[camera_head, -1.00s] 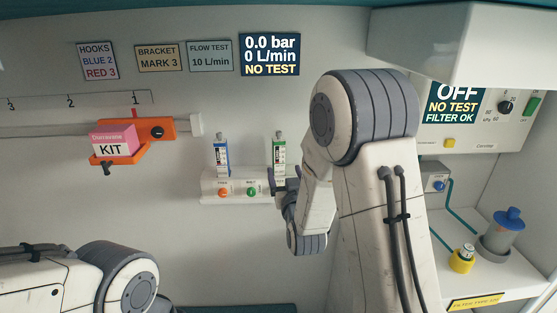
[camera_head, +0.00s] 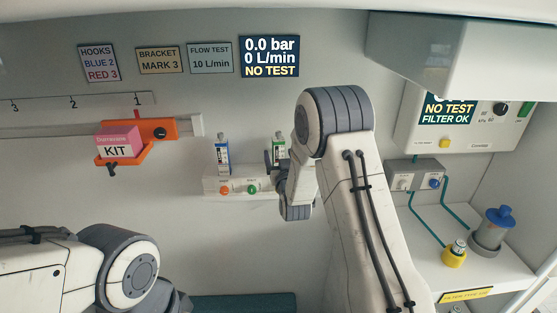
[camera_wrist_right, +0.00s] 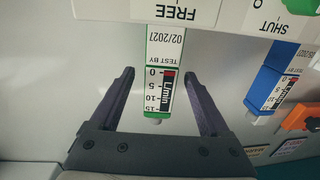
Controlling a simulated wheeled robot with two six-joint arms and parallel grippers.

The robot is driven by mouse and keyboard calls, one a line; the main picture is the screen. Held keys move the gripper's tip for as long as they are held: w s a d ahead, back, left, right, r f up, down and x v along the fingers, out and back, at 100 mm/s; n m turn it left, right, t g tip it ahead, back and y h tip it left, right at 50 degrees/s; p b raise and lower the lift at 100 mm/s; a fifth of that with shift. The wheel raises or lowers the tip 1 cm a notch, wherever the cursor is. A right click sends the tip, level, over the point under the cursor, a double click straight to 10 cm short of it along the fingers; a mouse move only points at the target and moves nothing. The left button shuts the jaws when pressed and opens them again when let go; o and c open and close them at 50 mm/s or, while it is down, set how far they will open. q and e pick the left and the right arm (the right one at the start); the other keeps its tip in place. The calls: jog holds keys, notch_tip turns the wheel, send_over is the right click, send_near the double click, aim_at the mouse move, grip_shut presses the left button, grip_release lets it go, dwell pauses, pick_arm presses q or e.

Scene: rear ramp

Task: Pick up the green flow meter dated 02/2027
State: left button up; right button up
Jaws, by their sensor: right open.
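The green flow meter (camera_head: 279,147) stands on a white wall block (camera_head: 236,182) in the head view, partly covered by my right gripper. In the right wrist view the green flow meter (camera_wrist_right: 163,58) reads TEST BY 02/2027. My right gripper (camera_wrist_right: 159,73) is open, one finger on each side of the meter's scale, with gaps visible. It shows small and partly hidden in the head view (camera_head: 275,164). A blue flow meter (camera_head: 222,154) stands to the left on the block; it also shows in the wrist view (camera_wrist_right: 272,80). My left gripper is out of view.
An orange bracket (camera_head: 148,138) with a pink KIT box (camera_head: 117,147) hangs on the wall at left. At right are a control box (camera_head: 470,125), a double outlet with teal hoses (camera_head: 415,178), a yellow-based jar (camera_head: 455,254) and a blue-topped container (camera_head: 497,229).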

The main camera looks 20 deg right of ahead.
grip_shut()
jog(key=shift+r, duration=0.1)
